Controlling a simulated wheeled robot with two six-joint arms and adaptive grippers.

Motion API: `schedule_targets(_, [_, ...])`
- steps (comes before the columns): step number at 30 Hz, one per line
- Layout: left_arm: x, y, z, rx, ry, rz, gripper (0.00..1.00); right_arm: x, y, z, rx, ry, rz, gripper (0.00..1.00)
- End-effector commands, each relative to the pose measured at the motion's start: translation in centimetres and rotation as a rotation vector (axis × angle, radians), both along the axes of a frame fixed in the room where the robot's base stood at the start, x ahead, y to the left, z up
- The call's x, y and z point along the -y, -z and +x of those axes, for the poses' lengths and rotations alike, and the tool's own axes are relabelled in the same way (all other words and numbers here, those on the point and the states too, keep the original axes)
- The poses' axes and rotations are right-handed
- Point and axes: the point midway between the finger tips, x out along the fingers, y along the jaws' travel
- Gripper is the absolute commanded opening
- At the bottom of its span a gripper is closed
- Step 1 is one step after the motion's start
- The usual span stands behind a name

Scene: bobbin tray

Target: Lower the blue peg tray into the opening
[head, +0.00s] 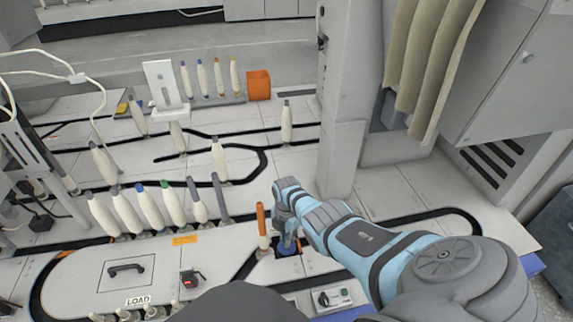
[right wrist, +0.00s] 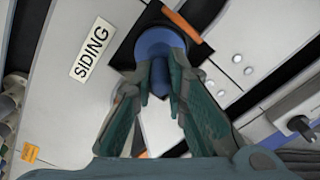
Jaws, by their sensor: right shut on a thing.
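The blue peg tray (head: 289,248) is a round blue disc with an upright peg, at the lower middle of the head view. My right gripper (head: 285,222) reaches down from the right and is shut on its peg. In the right wrist view, the fingers (right wrist: 161,76) close on the peg in front of the blue disc (right wrist: 155,43). The dark square opening (head: 287,268) lies directly under the tray, and its edge also shows in the right wrist view (right wrist: 124,54). The disc hides most of it; I cannot tell the gap in height. My left gripper is out of view.
A bobbin with an orange top (head: 262,229) stands close left of the tray. A SIDING label (right wrist: 92,51) is beside the opening. A row of pale bobbins (head: 150,207) stands further left. A small switch box (head: 332,297) sits at the front right.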

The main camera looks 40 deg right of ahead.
Motion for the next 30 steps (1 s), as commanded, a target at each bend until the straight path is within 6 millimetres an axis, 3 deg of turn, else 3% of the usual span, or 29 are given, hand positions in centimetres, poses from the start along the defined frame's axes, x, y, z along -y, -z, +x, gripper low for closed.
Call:
schedule_targets(16, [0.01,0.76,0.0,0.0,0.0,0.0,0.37,-0.03,1.03,-0.02,0.0,-0.001,0.0,0.0])
schedule_targets(30, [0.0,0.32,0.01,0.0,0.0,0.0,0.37,-0.02,0.57,-0.01,0.0,0.0,0.0,0.0])
